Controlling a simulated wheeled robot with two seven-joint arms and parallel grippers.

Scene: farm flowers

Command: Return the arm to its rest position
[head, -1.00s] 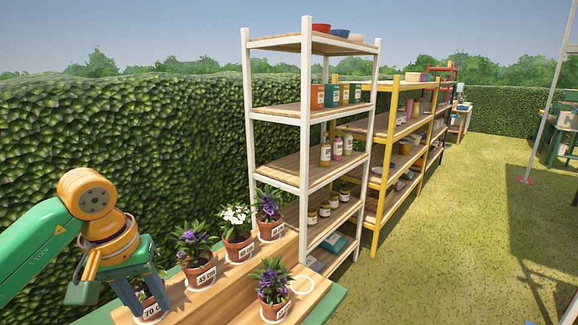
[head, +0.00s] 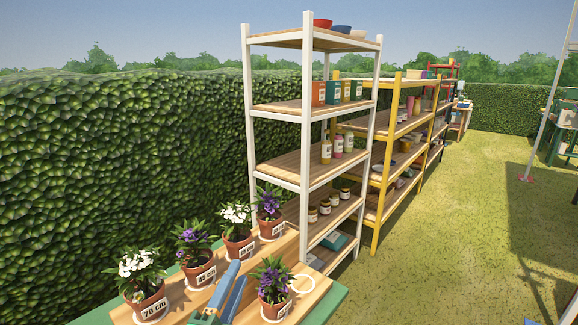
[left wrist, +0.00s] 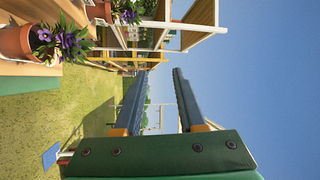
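My left gripper (head: 238,273) shows at the bottom middle of the head view, blue fingers pointing up and away. It is in front of the plant stand and left of the front purple-flowered pot (head: 273,297). In the left wrist view its fingers (left wrist: 161,72) are apart with nothing between them, so it is open and empty. The rest of my left arm is below the head view. A white-flowered pot labelled 70 cm (head: 150,304) stands upright at the stand's left end, clear of the gripper. My right gripper is not in view.
The wooden plant stand (head: 250,268) holds several potted flowers, with a bare white ring (head: 302,284) at its right. A white shelf (head: 305,150) and a yellow shelf (head: 384,160) stand behind. A hedge (head: 120,180) runs along the left; grass (head: 470,230) is open at right.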

